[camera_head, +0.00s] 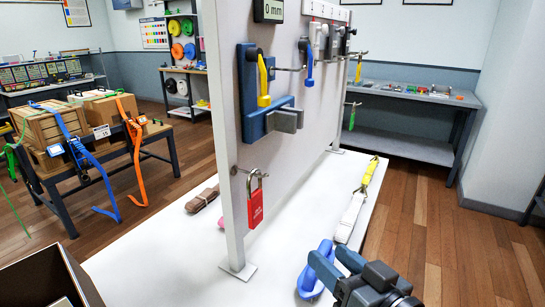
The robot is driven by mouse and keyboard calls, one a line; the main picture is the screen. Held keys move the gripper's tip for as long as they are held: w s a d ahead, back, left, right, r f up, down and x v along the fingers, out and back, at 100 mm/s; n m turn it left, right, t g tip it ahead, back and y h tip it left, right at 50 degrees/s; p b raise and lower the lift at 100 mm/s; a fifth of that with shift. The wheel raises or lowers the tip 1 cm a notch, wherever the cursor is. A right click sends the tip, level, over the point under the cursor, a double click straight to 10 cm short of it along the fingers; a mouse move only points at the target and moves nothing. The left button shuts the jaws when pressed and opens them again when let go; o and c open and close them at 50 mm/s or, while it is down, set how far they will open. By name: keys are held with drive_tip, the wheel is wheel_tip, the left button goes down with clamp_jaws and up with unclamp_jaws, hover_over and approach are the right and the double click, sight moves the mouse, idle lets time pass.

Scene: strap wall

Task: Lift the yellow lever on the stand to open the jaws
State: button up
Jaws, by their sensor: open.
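The yellow lever (264,82) hangs down on the front of a blue stand (246,100) fixed to the near end of the pale panel. Its thick lower end points downward. Below it, a grey block (287,120) sits against the stand's blue lower part; I cannot tell whether there is a gap between the jaws. My gripper (333,257) is at the bottom right, low and well apart from the lever. Its two blue fingers are spread, and I see nothing held between them.
A display (268,10) above the lever reads 0 mm. A red padlock (256,202) hangs below the stand. A blue-handled lever (310,68) hangs farther along the panel. A blue item (308,284) and a yellow-white strap (352,212) lie on the white platform (150,282).

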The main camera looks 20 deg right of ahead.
drive_tip(key=w+r+n+y+b, duration=0.2)
drive_tip(key=w+r+y, duration=0.1)
drive_tip(key=w+r, duration=0.7)
drive_tip(key=n+y+b, duration=0.3)
drive_tip(key=n, duration=0.2)
approach(266, 91)
drive_tip(key=w, duration=0.1)
drive_tip(key=shift+p+x, duration=0.7)
drive_tip(key=shift+x, duration=3)
drive_tip(key=shift+a, duration=0.1)
drive_tip(key=shift+c, duration=0.5)
drive_tip(key=shift+s, duration=0.1)
clamp_jaws()
